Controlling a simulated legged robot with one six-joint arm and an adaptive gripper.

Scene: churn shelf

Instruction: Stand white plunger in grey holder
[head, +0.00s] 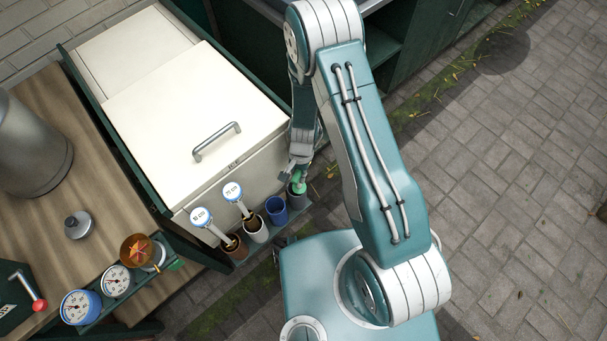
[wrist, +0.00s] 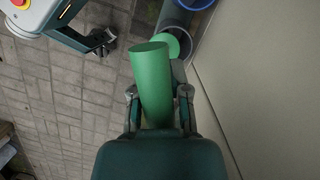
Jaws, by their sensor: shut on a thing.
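My gripper (wrist: 158,98) is shut on a green cylindrical piece (wrist: 150,62), with one finger on each side. No white shows on the held piece. A green disc (wrist: 166,42) shows beyond it at the mouth of a dark grey holder (wrist: 184,52); whether the disc joins the held piece I cannot tell. In the head view, my gripper (head: 299,172) is above the dark grey holder (head: 298,199) at the right end of the holder row. Two white-stemmed pieces with round blue-and-white tops (head: 201,216) (head: 232,191) stand tilted in the brown and pale holders.
The blue holder (head: 276,211) looks empty, beside the grey one. A white chest (head: 190,120) with a metal handle stands close behind the row. A wooden counter (head: 40,200) with a metal can, gauges and a red-knobbed lever lies left. Paving (head: 510,150) is open at right.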

